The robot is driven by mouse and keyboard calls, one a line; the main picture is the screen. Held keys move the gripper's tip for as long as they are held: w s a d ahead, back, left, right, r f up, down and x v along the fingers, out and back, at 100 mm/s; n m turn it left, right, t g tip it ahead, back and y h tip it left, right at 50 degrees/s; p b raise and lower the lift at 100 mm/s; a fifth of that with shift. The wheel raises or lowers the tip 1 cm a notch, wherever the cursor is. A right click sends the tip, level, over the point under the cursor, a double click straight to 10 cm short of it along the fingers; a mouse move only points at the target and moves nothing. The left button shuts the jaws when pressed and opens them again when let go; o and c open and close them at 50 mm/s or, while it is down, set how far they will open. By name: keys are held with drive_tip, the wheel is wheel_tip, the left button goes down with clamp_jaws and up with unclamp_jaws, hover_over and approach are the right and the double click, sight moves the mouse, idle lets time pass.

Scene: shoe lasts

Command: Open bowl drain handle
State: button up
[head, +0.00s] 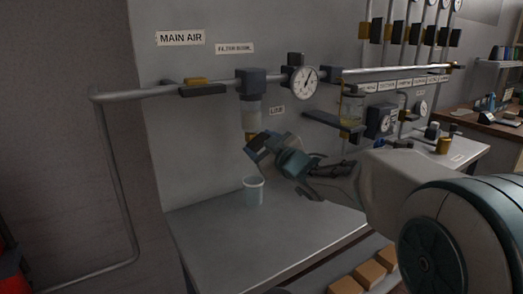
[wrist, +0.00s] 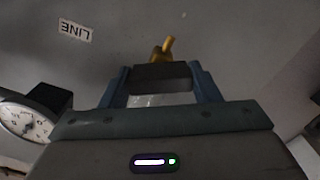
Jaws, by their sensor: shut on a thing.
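The filter bowl (head: 250,115) hangs under its dark head (head: 251,80) on the wall pipe, below a "FILTER BOWL" label. The yellow drain handle (head: 250,136) shows at the bottom of the bowl, partly hidden by my gripper. My gripper (head: 256,146) reaches up to it from the lower right. The part of the handle between the pads is hidden.
A pale cup (head: 253,193) stands on the grey bench (head: 260,240) below the bowl. A round gauge (head: 303,82) is on the pipe to the right, and it also shows in the wrist view (wrist: 22,122). A yellow-handled valve (head: 195,83) sits left. The front bench is mostly clear.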

idle(0.3)
drive_tip(key=o, duration=1)
drive_tip(key=p+v, duration=0.1)
drive_tip(key=v, duration=1.3)
drive_tip(key=shift+w, duration=0.1)
